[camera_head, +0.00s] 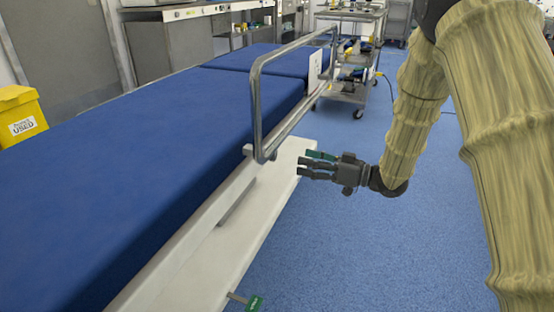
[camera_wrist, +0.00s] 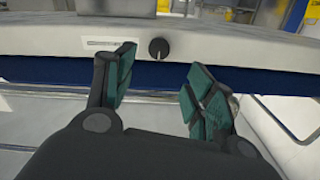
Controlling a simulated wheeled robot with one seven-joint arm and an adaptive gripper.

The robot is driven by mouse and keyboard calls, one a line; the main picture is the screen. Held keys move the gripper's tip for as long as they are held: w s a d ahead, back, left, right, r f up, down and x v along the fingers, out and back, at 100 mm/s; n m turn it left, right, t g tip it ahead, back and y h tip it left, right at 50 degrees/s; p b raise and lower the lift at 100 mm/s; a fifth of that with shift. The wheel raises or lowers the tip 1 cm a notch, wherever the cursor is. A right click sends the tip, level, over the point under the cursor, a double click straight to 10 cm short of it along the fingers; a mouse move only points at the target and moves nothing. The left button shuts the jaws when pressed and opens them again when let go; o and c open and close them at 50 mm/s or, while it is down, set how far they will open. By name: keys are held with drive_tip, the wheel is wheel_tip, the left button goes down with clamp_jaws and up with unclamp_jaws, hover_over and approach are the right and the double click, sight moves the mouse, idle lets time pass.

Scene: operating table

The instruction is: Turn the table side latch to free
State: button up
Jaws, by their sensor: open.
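The operating table (camera_head: 115,150) has a blue mattress and a pale side with a raised metal side rail (camera_head: 257,105). A round black knob with a light mark (camera_wrist: 158,48) sits on a pale grey bar in the wrist view; I cannot tell for sure that it is the side latch. A small green-ended lever (camera_head: 252,302) sticks out low at the table's near side in the head view. My gripper (camera_head: 308,166) is open and empty beside the table's side. In the wrist view its green-padded fingers (camera_wrist: 160,85) stand apart, with the knob beyond them, untouched.
A yellow bin (camera_head: 20,115) stands at the far left. A metal trolley (camera_head: 350,60) with items stands beyond the table. The blue floor (camera_head: 370,250) right of the table is clear. A small label plate (camera_wrist: 98,43) lies left of the knob.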

sight(275, 155)
drive_tip(key=b+x, duration=0.4)
drive_tip(key=x, duration=0.4)
drive_tip(key=shift+w+a+f, duration=0.15)
drive_tip(key=shift+w+a, duration=0.1)
drive_tip(key=shift+w+a+b, duration=0.2)
drive_tip(key=shift+a+b, duration=0.1)
drive_tip(key=shift+a, duration=0.3)
drive_tip(key=c, duration=1)
